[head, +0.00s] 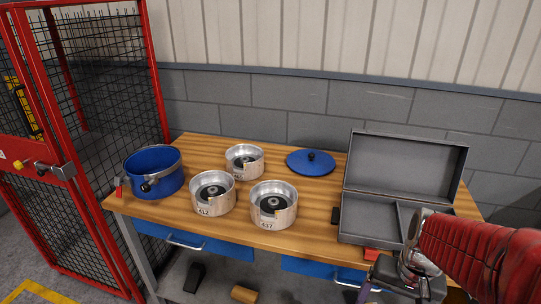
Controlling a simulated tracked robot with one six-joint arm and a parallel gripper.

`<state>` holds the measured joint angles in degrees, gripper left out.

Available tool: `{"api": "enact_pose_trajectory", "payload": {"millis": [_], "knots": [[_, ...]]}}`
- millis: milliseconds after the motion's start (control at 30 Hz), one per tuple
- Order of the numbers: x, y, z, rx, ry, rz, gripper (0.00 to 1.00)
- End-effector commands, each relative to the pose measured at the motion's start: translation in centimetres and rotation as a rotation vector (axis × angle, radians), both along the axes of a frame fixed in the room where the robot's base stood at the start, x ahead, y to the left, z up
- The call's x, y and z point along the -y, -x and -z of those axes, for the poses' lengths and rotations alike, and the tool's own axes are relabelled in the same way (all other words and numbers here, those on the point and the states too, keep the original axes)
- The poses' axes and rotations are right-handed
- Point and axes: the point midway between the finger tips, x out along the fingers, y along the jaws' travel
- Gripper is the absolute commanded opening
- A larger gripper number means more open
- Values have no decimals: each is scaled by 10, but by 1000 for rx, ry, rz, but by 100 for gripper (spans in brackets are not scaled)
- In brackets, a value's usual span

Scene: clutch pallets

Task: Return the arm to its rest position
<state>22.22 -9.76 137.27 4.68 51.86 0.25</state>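My red arm (475,250) reaches in from the right edge at the lower right. My gripper (378,284) is at its end, low in front of the table's front edge and the grey case. Its fingers are small and partly hidden, so I cannot tell whether they are open or shut. No held object can be made out clearly.
The wooden workbench (160,208) holds metal pots numbered 612 (213,207), 637 (263,217) and a third behind (236,171). A blue pot (148,181), a blue lid (318,168) and an open grey case (371,235) also stand there. A red mesh cage (158,75) is left.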

Motion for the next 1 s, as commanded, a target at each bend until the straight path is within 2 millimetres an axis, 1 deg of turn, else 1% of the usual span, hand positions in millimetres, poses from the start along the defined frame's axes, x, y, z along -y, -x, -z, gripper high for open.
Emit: {"api": "enact_pose_trajectory", "payload": {"millis": [33, 100, 467, 667, 800, 900, 1000], "knots": [[-5, 1, -8, 21, 17, -25, 85], [-11, 3, -17, 48, 41, -59, 85], [-44, 13, -62, 202, 135, -216, 85], [-68, 18, -90, 310, 160, -292, 85], [-84, 20, -112, 391, 171, -343, 85], [-94, 21, -124, 437, 174, -376, 85], [-101, 22, -130, 461, 173, -404, 85]]}}
